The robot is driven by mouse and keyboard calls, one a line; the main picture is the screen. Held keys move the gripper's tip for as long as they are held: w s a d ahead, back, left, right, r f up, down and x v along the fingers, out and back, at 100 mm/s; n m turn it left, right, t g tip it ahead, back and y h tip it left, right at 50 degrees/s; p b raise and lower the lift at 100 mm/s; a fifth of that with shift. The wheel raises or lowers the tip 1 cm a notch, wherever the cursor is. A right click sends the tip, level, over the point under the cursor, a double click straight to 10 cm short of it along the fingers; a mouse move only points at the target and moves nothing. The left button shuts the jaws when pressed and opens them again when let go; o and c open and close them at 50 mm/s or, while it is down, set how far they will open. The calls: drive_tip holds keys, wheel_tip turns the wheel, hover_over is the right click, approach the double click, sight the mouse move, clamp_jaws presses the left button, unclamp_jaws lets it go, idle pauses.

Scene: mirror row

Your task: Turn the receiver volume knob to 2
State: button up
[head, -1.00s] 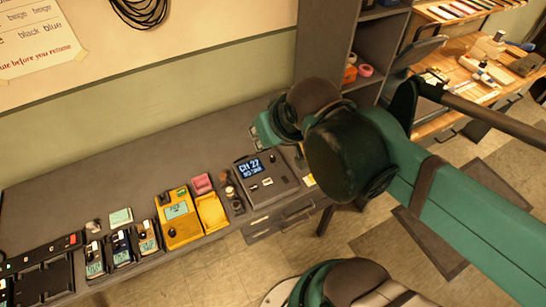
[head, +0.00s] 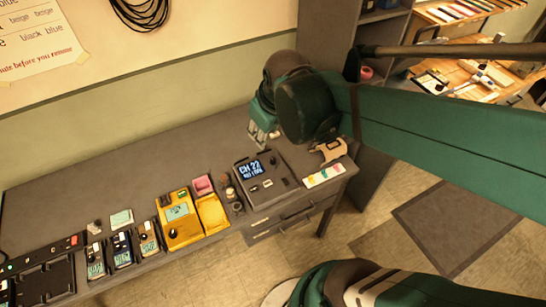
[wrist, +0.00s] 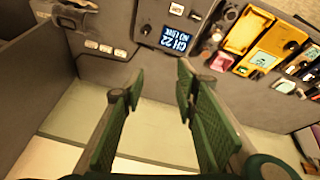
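The grey box with a lit screen reading CH 22 (head: 243,178) stands on the bench; I take it for the receiver. It shows upside down at the top of the wrist view (wrist: 158,14). A small dark knob (head: 285,182) is on its face, also seen in the wrist view (wrist: 146,30); its label and setting are too small to read. My gripper (head: 262,137) is above the bench behind the box, apart from it. In the wrist view its two green fingers (wrist: 160,78) are spread with nothing between them.
Left of the box are small round knobs or posts (head: 231,193), a yellow meter (head: 180,226) and several small handheld units (head: 122,248). At right lie a tan bracket (head: 331,149) and a strip with coloured labels (head: 324,176). Bench surface behind is clear.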

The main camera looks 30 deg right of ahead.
drive_tip(key=w+d+f+n+g, duration=0.2)
drive_tip(key=w+d+f+n, duration=0.15)
drive_tip(key=f, duration=0.25)
drive_tip(key=n+g+p, duration=0.1)
drive_tip(key=n+g, duration=0.1)
drive_tip(key=g, duration=0.1)
hover_over(273, 160)
drive_tip(key=shift+f, duration=5)
drive_tip(key=shift+f+b, duration=0.45)
drive_tip(key=shift+f, duration=3.4)
drive_tip(key=shift+c, duration=0.6)
drive_tip(key=c, duration=0.8)
